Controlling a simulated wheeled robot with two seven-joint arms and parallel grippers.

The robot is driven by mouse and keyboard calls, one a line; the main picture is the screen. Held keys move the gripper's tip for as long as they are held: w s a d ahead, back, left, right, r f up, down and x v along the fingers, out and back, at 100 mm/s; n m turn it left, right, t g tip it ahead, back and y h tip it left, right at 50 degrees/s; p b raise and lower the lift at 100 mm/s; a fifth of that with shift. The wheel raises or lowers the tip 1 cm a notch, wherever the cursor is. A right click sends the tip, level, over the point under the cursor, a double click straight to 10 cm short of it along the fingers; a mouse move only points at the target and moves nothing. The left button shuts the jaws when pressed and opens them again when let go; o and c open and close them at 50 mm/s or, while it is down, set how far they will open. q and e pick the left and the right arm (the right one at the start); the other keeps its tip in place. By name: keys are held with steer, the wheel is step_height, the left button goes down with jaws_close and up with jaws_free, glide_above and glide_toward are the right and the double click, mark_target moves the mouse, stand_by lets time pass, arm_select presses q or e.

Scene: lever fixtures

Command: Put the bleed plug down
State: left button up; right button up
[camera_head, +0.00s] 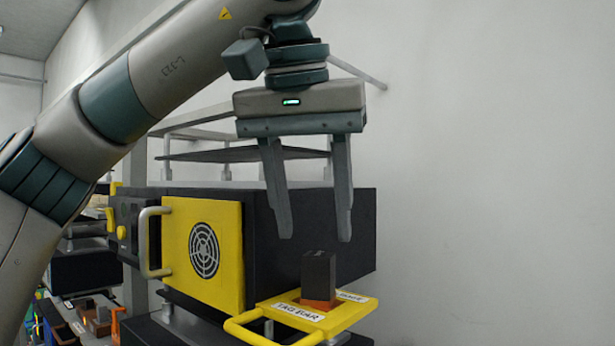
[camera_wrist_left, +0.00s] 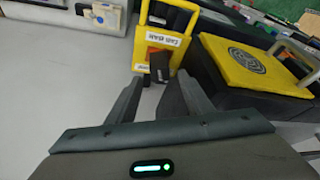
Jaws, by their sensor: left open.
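The bleed plug appears to be the dark upright block (camera_head: 319,272) with an orange lower part. It stands on a yellow plate with a handle (camera_head: 340,318), which carries white labels. My left gripper (camera_head: 315,238) is open and empty, with its fingers pointing down just above the block and apart from it. In the left wrist view the dark block (camera_wrist_left: 160,68) shows just beyond the open fingertips (camera_wrist_left: 155,88). Whether the block's bottom sits in a hole or flat on the plate is hidden. My right gripper is in neither view.
A black cabinet (camera_head: 325,205) with a yellow vented door (camera_head: 230,255) and a grey handle (camera_head: 147,243) stands behind and left of the plate. A rack frame rises behind it. The space right of the gripper, before the white wall, is clear.

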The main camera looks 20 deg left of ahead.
arm_select(q)
steer(key=v, duration=0.5)
steer(key=shift+r, duration=0.15)
stand_by(0.5)
